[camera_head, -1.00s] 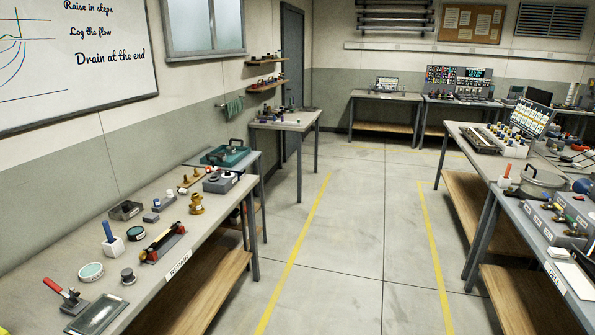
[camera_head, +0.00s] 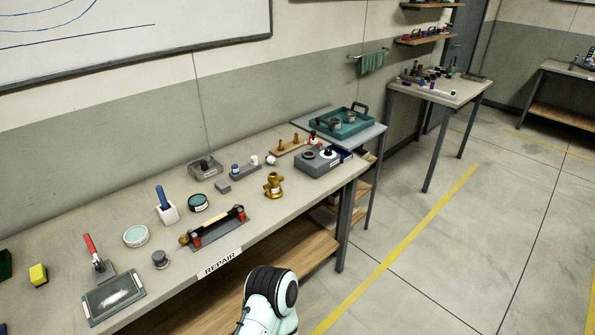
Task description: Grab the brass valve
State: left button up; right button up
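The brass valve (camera_head: 273,186) stands upright on the repair bench (camera_head: 290,213), near its front edge and right of the bench's middle. It is gold-coloured with a rounded body and nothing touches it. A white and black part of my own arm shows at the bottom, in front of the bench and below the valve. Neither of my grippers is in view.
Left of the valve lies a dark fixture with red clamps (camera_head: 218,228). A grey box (camera_head: 318,161) stands to its right, and a teal tray (camera_head: 341,123) lies farther back. Open floor (camera_head: 440,260) lies right of the bench.

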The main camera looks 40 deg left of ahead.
aim_at(273, 192)
jog(key=i, duration=1.65)
jog(key=i+u, duration=0.25)
jog(key=u, duration=0.15)
jog(key=i+l+u, duration=0.1)
jog(key=u, duration=0.25)
jog(key=i+l+u, duration=0.2)
jog(key=u, duration=0.2)
jog(key=i, duration=0.1)
